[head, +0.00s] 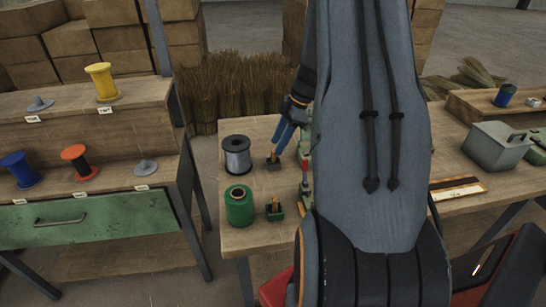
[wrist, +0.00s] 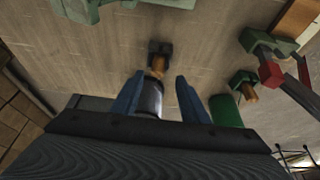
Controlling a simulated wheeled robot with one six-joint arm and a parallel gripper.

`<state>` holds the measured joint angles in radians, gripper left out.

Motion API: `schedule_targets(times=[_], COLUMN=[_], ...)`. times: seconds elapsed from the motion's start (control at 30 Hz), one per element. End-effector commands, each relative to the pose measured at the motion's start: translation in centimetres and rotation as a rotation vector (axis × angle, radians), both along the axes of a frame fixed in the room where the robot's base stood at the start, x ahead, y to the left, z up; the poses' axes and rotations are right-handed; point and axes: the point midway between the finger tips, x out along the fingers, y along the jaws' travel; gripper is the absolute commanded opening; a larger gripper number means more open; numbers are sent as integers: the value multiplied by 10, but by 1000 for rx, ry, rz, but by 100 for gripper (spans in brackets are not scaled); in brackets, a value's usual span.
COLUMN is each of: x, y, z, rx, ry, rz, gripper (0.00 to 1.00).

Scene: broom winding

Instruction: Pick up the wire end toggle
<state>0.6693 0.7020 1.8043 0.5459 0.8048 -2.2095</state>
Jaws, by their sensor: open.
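A small wooden toggle (head: 272,157) stands in a dark holder (head: 273,166) beside the silver wire spool (head: 237,155). In the wrist view this toggle (wrist: 158,66) shows between and just beyond my fingertips. A second wooden toggle (head: 275,205) sits in a green holder (head: 276,214) beside the green spool (head: 239,206); it also shows at the right in the wrist view (wrist: 250,95). I cannot tell which one the task names. My gripper (head: 280,143) has blue fingers, open and empty, above the dark holder. It points down towards the table (wrist: 160,84).
My arm hides the middle of the workbench (head: 255,127). A green device with red parts (head: 304,172) stands right of the toggles. A grey box (head: 496,147) is at the right. A shelf rack with coloured spools (head: 102,82) is at the left.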

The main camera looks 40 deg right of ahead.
Motion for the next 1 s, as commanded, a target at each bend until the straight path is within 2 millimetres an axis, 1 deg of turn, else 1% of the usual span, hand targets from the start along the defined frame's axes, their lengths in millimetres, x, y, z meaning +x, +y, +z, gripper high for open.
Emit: schedule_targets(times=[0.17, 0.4, 0.5, 0.77, 0.87, 1.0], x=[4, 11, 12, 13, 13, 12], y=[5, 12, 14, 15, 15, 15], z=[-13, -40, -46, -49, -49, -48], rx=[1, 1, 1, -1, -1, -1], ry=[2, 2, 1, 1, 1, 1], rz=[-1, -2, -4, -3, -3, -3], gripper=[41, 41, 41, 41, 25, 2])
